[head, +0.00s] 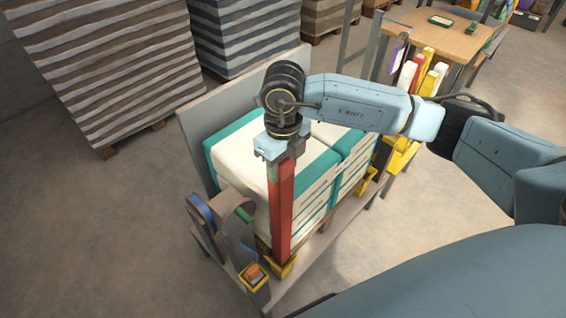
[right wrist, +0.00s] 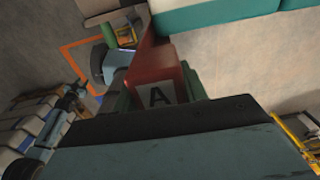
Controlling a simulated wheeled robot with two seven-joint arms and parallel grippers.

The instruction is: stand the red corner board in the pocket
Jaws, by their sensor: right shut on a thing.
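The red corner board (head: 281,212) stands nearly upright at the near corner of the stacked white and teal sacks (head: 240,160). My right gripper (head: 277,153) is shut on its top end. The board's lower end is at the yellow pocket (head: 285,268) on the platform's near corner; I cannot tell whether it is inside or just above. In the right wrist view the red board (right wrist: 150,66) runs away from the fingers, and a label with the letter A (right wrist: 160,95) shows by its top. My left gripper is not in view.
An orange button on a yellow box (head: 254,272) and a blue-rimmed roll (head: 202,212) sit left of the board. Another yellow pocket (head: 367,187) is farther right. A grey panel (head: 191,130) stands behind the sacks. Red, white and yellow boards (head: 408,75) stand near a wooden table (head: 430,38).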

